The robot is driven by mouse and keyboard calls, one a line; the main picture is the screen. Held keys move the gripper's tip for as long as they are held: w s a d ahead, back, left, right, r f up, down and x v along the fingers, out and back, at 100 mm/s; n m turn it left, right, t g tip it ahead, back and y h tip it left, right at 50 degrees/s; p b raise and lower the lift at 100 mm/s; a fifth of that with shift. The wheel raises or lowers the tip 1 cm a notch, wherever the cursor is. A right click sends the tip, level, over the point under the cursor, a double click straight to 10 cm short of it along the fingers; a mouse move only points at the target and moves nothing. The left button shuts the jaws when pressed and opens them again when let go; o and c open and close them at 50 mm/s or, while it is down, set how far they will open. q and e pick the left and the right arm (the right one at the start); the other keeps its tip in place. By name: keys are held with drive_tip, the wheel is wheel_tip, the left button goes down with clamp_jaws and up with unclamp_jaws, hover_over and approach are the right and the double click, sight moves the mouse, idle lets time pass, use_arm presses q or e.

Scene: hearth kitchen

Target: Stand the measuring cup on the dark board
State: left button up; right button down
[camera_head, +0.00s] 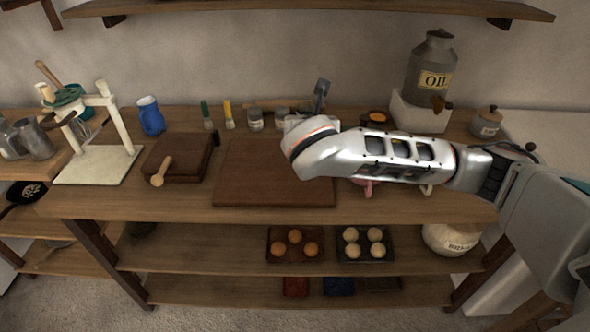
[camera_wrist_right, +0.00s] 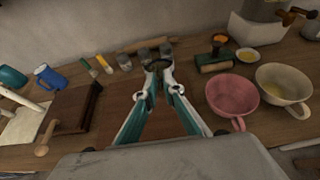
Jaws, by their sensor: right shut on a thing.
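The dark board (camera_head: 265,180) lies flat at the middle of the table; it also shows in the wrist view (camera_wrist_right: 118,103), to the left of and beneath my fingers. My right gripper (camera_wrist_right: 158,78) reaches over the board's right part toward the back, its two fingers closed on a small dark object, which I take to be the measuring cup (camera_wrist_right: 157,65). Its shape is mostly hidden by the fingertips, and I cannot tell whether it touches the wood. My left gripper is not in view.
A pink cup (camera_wrist_right: 232,97) and a cream cup (camera_wrist_right: 283,88) stand right of my gripper. Several small jars and brushes line the back. A thicker board (camera_head: 178,158) and a blue jug (camera_head: 150,116) are at left. An oil can (camera_head: 431,66) stands back right.

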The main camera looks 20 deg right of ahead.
wheel_tip(320, 180, down, 13)
drive_tip(key=shift+f+b, duration=0.2)
drive_tip(key=shift+b, duration=0.65)
wheel_tip(320, 180, down, 4)
drive_tip(key=shift+r+b, duration=0.1)
drive_tip(key=shift+b, duration=0.2)
drive_tip(key=c, duration=2.2)
unclamp_jaws()
drive_tip(key=shift+o, duration=0.2)
